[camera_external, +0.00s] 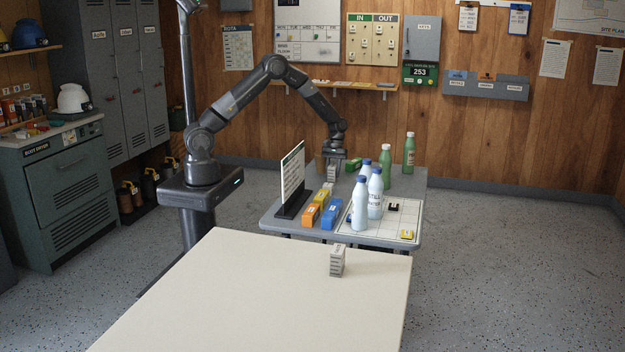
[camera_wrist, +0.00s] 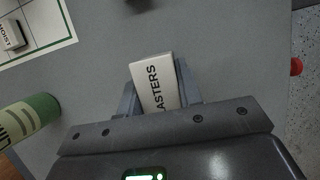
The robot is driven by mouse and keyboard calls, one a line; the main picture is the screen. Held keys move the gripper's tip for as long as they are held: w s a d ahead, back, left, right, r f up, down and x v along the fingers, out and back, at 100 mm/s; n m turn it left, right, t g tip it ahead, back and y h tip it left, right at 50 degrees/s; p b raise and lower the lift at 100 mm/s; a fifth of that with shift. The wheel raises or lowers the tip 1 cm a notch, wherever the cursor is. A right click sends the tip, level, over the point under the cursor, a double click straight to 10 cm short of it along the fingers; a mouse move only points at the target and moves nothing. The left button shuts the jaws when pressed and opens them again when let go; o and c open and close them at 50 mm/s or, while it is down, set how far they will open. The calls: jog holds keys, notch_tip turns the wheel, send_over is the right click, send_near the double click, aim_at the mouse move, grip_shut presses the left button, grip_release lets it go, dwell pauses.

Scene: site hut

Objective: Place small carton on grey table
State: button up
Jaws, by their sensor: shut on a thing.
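My gripper (camera_external: 334,167) is over the far half of the grey table (camera_external: 400,180). It is shut on a small white carton (camera_wrist: 153,82), whose dark lettering reads "ASTERS" in the wrist view. The carton sits between the two fingers (camera_wrist: 155,95), with the grey tabletop (camera_wrist: 225,50) behind it. In the external view the carton (camera_external: 332,176) is small and partly hidden by the fingers. I cannot tell whether it touches the table. Another small grey-white carton (camera_external: 337,262) stands upright on the cream table (camera_external: 250,290) in front.
White-blue bottles (camera_external: 360,205) and green bottles (camera_external: 409,153) stand right of my gripper. An upright sign (camera_external: 292,180), orange boxes (camera_external: 310,214) and a blue box (camera_external: 332,213) are nearer. A gridded mat (camera_external: 385,232) covers the near right. A green box (camera_external: 353,164) lies close by.

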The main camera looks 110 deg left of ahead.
jog(key=shift+f, duration=0.2)
jog(key=o, duration=1)
jog(key=shift+c, duration=0.2)
jog(key=v, duration=1.2)
jog(key=shift+r, duration=0.2)
jog(key=shift+d, duration=0.1)
